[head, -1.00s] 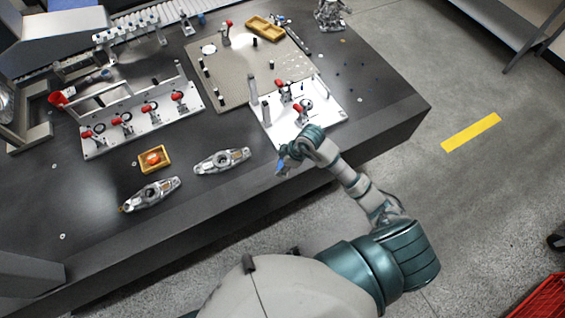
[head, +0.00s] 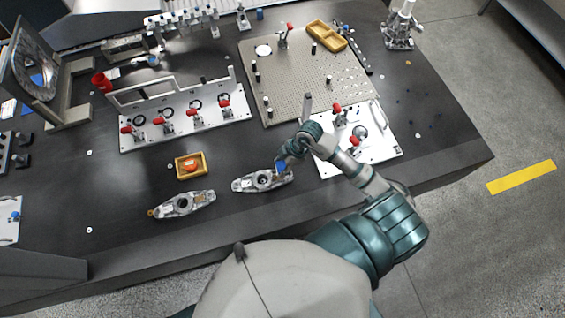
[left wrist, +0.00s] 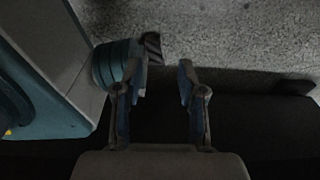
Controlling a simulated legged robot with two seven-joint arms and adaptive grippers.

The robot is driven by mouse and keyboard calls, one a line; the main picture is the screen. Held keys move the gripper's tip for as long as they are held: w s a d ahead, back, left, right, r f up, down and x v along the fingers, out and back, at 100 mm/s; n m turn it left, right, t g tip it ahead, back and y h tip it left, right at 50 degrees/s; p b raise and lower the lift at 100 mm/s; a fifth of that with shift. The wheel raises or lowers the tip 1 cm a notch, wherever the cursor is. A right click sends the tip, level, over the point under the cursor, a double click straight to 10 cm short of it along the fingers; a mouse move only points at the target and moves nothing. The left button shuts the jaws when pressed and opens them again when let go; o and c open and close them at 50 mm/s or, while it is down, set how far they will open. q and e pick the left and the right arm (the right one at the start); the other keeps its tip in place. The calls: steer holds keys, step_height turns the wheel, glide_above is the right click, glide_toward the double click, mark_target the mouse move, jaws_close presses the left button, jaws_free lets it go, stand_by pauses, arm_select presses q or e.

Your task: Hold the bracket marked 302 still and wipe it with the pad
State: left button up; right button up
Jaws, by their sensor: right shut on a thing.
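Two grey metal brackets lie on the dark table in the head view: a left bracket (head: 184,205) and a right bracket (head: 262,181). Their markings are too small to read, so I cannot tell which is 302. An orange item (head: 191,166), perhaps the pad, sits in a small yellow tray (head: 203,173) above the brackets. My left gripper (left wrist: 158,95) is open and empty in the left wrist view, with floor beyond it; the head view does not show it.
A fixture with red-handled clamps (head: 185,118) stands behind the tray. A white clamp plate (head: 385,150) lies beside my right forearm, with a perforated plate (head: 300,85) behind it.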

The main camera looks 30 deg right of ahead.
mark_target(281, 170)
steer(key=shift+b+x, duration=0.65)
steer(key=shift+x, duration=0.35)
steer(key=shift+d+f+b, duration=0.5)
steer(key=shift+d+f, duration=0.1)
steer(key=shift+d, duration=0.15)
steer(key=shift+d+f, duration=0.1)
steer(key=shift+f, duration=0.15)
arm_select(q)
steer(key=w+d+r, duration=0.1)
steer(key=w, duration=0.7)
steer(key=shift+d+r, duration=0.25)
steer(key=shift+r, duration=0.15)
arm_select(e)
steer(key=shift+a, duration=0.55)
